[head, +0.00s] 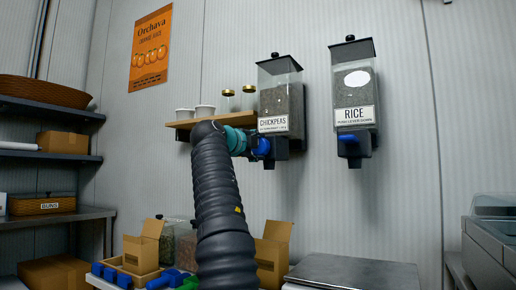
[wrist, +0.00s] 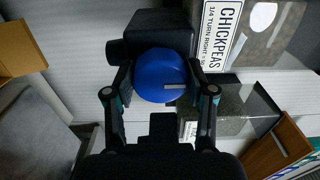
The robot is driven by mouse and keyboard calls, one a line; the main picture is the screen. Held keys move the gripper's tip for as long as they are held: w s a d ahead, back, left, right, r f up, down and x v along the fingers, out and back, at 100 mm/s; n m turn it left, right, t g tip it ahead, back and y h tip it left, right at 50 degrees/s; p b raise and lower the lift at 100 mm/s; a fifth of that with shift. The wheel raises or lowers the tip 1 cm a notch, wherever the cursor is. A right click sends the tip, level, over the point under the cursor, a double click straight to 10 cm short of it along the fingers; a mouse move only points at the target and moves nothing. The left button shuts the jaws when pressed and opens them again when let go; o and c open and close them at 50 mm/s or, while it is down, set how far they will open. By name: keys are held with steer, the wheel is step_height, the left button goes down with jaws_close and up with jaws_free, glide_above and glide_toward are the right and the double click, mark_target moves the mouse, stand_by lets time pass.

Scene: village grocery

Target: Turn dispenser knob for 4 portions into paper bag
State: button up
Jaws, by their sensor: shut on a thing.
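The chickpeas dispenser (head: 282,105) hangs on the wall, clear-sided with a black lid and a white label, which also shows in the wrist view (wrist: 222,35). My gripper (wrist: 160,82) has its two fingers on opposite sides of the dispenser's round blue knob (wrist: 158,70) and is shut on it. A pale line on the knob points right in the wrist view. In the head view, my arm partly hides the knob (head: 261,147). An open brown bag or box (head: 273,252) stands below the dispenser; I cannot tell which it is.
A wooden shelf (head: 210,120) with jars and tubs is beside the chickpeas dispenser. Below are a grey metal surface (head: 352,272) and another open brown container (head: 143,247).

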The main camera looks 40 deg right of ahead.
stand_by(0.3)
steer(key=o, duration=1.2)
steer(key=shift+c, duration=0.2)
steer(key=shift+a, duration=0.1)
steer(key=v, duration=1.2)
steer(key=shift+w, duration=0.1)
